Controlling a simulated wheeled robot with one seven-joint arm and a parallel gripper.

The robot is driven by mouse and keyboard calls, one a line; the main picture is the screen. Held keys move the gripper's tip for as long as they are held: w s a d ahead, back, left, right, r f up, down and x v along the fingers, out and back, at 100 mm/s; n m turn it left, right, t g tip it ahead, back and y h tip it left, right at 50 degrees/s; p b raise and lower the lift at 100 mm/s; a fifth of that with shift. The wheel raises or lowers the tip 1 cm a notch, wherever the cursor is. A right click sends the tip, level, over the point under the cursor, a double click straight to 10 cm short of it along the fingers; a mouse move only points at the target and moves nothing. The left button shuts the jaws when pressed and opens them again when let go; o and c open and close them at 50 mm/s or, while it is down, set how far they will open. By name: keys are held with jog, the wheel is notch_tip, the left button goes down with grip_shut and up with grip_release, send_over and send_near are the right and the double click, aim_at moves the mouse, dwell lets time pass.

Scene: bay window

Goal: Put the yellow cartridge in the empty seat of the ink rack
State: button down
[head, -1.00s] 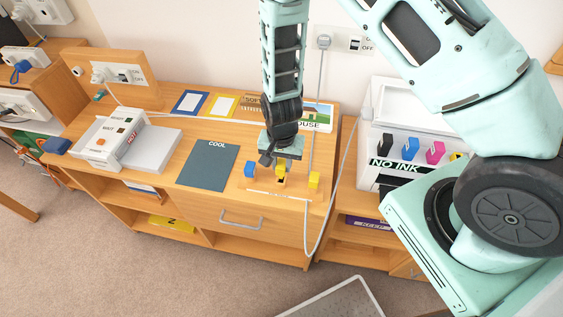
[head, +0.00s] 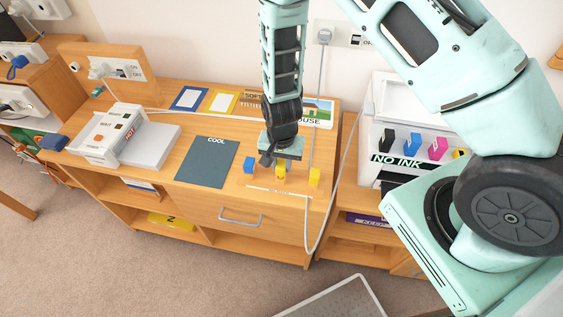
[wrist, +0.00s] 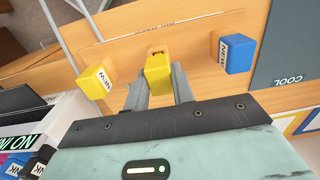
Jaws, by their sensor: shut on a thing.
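My gripper (head: 281,158) points down over the front right of the wooden desk. In the wrist view its fingers (wrist: 160,88) are shut on a yellow cartridge (wrist: 157,73), which also shows in the head view (head: 280,175). I cannot tell whether the cartridge touches the desktop. A second yellow cartridge (head: 314,177), marked NEW in the wrist view (wrist: 95,82), stands to one side. A blue cartridge (head: 249,166), also marked NEW (wrist: 236,53), stands on the other. Black, blue and magenta cartridges (head: 438,149) and a partly hidden yellow one sit in a row at the printer. I cannot make out an empty seat.
The white printer (head: 388,95) with a NO INK sign stands at the right, partly behind my arm. A dark COOL mat (head: 207,163) lies left of the cartridges. A white cable (head: 309,235) hangs over the desk's front edge. A white box (head: 108,135) stands farther left.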

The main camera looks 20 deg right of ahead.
aim_at(282, 164)
jog(key=shift+f+b, duration=0.5)
jog(key=shift+f, duration=0.3)
jog(key=c, duration=1.1)
grip_release()
notch_tip(282, 164, up, 18)
jog(key=b, duration=0.1)
jog(key=shift+f, duration=0.25)
jog(key=s+a+r+n, duration=0.3)
jog(key=s+r+n, duration=0.3)
jog(key=s, duration=0.4)
jog(key=s+a+r+n, duration=0.3)
jog(key=s+r+n, duration=0.3)
jog(key=s+n, duration=0.3)
jog(key=shift+s+a+y, duration=0.15)
jog(key=shift+s+y, duration=0.15)
jog(key=shift+s, duration=0.25)
